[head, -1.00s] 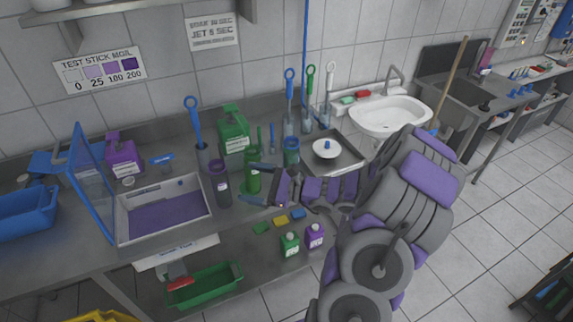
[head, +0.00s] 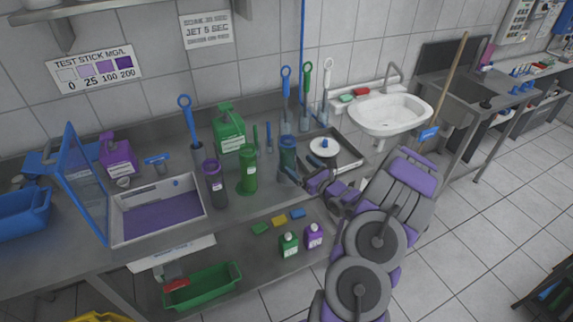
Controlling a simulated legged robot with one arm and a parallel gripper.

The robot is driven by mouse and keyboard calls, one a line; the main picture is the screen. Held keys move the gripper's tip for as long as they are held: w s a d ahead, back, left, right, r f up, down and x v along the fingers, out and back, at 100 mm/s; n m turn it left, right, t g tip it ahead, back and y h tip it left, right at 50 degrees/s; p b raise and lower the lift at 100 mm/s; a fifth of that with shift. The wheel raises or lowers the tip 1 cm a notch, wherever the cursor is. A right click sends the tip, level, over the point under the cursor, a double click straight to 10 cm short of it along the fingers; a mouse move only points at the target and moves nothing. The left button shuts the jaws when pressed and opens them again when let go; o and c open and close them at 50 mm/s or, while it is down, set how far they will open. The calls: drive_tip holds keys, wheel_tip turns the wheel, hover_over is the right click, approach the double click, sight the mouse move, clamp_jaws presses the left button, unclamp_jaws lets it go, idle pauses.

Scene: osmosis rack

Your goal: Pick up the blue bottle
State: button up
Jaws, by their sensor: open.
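The blue bottle (head: 287,152) stands upright on the steel counter, right of a green bottle (head: 248,172) and a dark purple bottle (head: 215,184). My gripper (head: 287,172) is at the lower right of the blue bottle, its fingers pointing left toward it. The gripper is open, and its fingers overlap the lower part of the bottle in the picture. I cannot tell whether they touch it or are around it.
A steel tray (head: 350,158) with a white dish (head: 323,148) lies right of the bottle. Brushes stand behind it, including a blue one (head: 286,95). A green jug (head: 228,131) stands back left. A white sink (head: 390,112) is at right. Small bottles and sponges sit on the lower shelf.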

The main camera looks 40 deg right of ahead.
sight(290, 162)
drive_tip(key=w, duration=0.2)
drive_tip(key=w+a+b, duration=0.1)
drive_tip(key=w, duration=0.1)
drive_tip(key=w+a, duration=0.1)
drive_tip(key=w, duration=0.1)
drive_tip(key=shift+r, duration=0.4)
drive_tip(key=w+d, duration=0.2)
drive_tip(key=shift+w+d+f+b, duration=0.15)
drive_tip(key=shift+w+d+b, duration=0.1)
drive_tip(key=shift+w+b, duration=0.1)
drive_tip(key=shift+a, duration=0.55)
drive_tip(key=shift+c, duration=0.4)
drive_tip(key=shift+a+r, duration=0.25)
drive_tip(key=shift+a, duration=0.2)
drive_tip(key=c, duration=0.3)
drive_tip(key=shift+d+f, duration=0.1)
drive_tip(key=shift+d, duration=0.1)
drive_tip(key=c, duration=0.3)
drive_tip(key=shift+s+d+f, duration=0.1)
drive_tip(key=shift+d, duration=0.4)
drive_tip(key=c, duration=0.3)
drive_tip(key=shift+a, duration=0.1)
